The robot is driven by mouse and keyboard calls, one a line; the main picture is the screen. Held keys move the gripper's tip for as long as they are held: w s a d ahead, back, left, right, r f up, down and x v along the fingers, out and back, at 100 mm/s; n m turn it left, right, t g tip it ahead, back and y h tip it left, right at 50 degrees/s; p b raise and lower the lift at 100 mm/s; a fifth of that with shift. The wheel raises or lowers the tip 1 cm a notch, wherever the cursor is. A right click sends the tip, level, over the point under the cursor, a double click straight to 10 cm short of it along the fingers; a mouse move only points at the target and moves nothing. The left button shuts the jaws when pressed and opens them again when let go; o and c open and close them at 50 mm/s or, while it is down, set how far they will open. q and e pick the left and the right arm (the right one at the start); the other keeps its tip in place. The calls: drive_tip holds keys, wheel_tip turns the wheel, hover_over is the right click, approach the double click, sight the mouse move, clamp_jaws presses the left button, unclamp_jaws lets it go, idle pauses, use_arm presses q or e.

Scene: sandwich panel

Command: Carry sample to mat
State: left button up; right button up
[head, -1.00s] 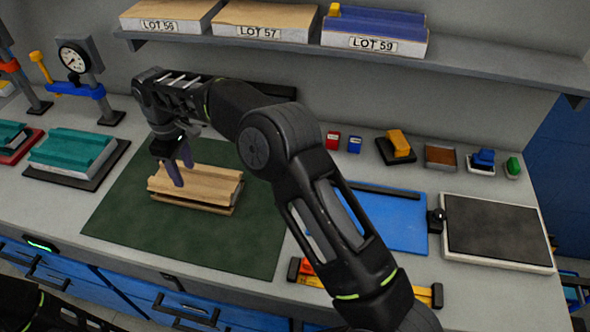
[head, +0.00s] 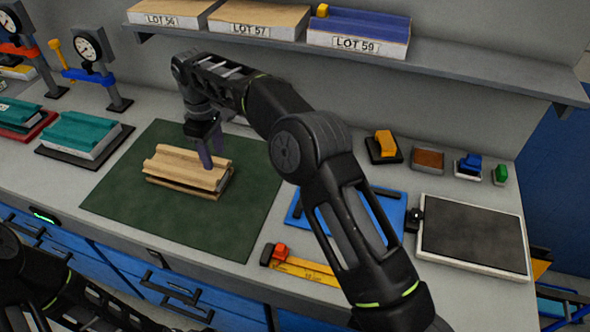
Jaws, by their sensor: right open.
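The sample, a tan ridged panel (head: 183,165) on a thin base, lies on the dark green mat (head: 215,232), in the mat's upper middle. My right gripper (head: 210,154) comes in from the right and points down at the panel's right part. Its fingers look apart, with the tips at or just above the panel's far edge; contact cannot be told. Nothing is held. My left arm shows only as dark links at the lower left, and its gripper is out of the picture.
Teal panels (head: 82,136) and gauge stands (head: 95,55) stand at the left. A blue board (head: 305,210), a yellow ruler (head: 305,271) and a dark-topped plate (head: 472,235) lie at the right. A shelf (head: 460,72) with LOT boxes hangs above. The mat's front is clear.

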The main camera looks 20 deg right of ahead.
drive_tip(key=s+d, duration=1)
drive_tip(key=d, duration=0.3)
drive_tip(key=shift+d, duration=0.15)
drive_tip(key=shift+s+f, duration=0.1)
